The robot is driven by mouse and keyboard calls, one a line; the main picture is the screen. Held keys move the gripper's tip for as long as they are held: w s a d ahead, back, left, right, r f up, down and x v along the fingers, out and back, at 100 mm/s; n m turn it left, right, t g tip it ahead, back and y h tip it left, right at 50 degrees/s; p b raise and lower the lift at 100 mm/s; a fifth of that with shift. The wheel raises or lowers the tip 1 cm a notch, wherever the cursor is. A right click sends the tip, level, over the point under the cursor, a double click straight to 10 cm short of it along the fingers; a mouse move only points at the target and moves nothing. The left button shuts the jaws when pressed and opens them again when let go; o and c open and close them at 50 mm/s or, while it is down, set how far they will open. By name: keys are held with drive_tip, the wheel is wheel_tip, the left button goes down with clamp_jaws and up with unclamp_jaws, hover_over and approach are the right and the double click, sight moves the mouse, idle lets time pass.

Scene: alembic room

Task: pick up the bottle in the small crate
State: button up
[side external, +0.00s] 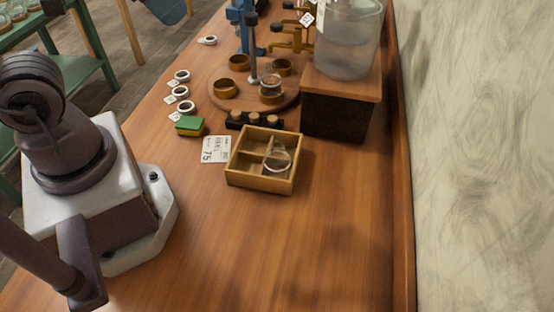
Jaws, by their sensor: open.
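The small crate (237,180) is a shallow light-wood box split by dividers into compartments. It sits on the table in the middle of the side external view. A clear glass bottle (278,159) with a rounded body rests in the crate's front right compartment. It looks tilted, and its lower part is hidden by the crate walls. The other compartments look empty. My gripper's fingers do not show in this view; only my base and dark arm parts are seen at the left, apart from the crate.
A round wooden stand (215,97) with cups and a flask is behind the crate. A wooden block (338,112) bearing a big glass jar (346,40) is behind right. A price card (216,150) and green-yellow sponge (190,126) lie left. The table (300,250) in front is clear.

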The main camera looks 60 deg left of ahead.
drive_tip(key=shift+o, duration=1.3)
